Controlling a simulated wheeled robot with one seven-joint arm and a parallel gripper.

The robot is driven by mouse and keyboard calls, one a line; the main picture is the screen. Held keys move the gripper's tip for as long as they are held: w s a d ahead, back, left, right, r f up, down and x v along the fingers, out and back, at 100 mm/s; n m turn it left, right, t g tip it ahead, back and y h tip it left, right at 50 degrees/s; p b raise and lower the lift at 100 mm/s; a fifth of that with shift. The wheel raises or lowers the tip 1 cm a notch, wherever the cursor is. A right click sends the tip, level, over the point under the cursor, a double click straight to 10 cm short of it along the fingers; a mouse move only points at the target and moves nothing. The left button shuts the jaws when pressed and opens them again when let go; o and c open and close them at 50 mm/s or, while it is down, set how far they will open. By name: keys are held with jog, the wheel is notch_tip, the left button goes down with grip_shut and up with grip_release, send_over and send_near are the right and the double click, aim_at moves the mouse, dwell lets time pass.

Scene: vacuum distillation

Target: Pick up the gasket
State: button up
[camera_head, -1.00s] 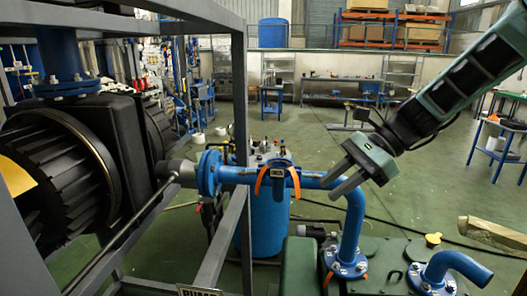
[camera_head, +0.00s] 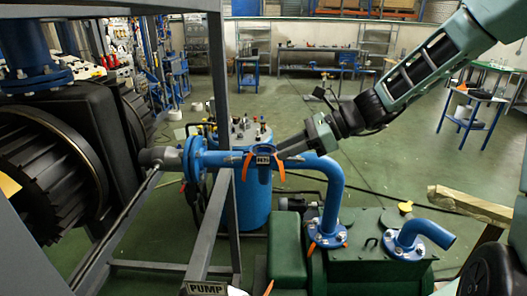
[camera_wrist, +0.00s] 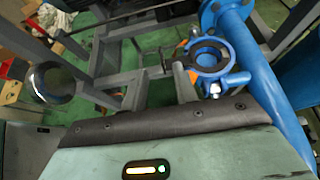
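A blue pipe fitting (camera_head: 258,170) with orange clips stands in the middle of the head view. In the wrist view a dark ring (camera_wrist: 209,56), which looks like the gasket, lies on the round top of this fitting. In the head view the fitting's top is seen edge-on, so the ring is hard to make out. My gripper (camera_head: 284,152) reaches in from the right, its tips close to the fitting's top. The fingers look apart and empty. I cannot tell whether they touch the fitting.
A grey metal frame (camera_head: 222,120) stands left of the fitting, beside a large black pump (camera_head: 50,150). The blue pipe (camera_head: 331,190) bends down to a green machine (camera_head: 365,245). A blue tank (camera_head: 257,205) stands behind.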

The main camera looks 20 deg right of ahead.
aim_at(263, 157)
jog(key=shift+p+x, duration=1.1)
jog(key=shift+x, duration=2.2)
jog(key=shift+w+r, duration=0.1)
jog(key=shift+r, duration=0.1)
grip_shut()
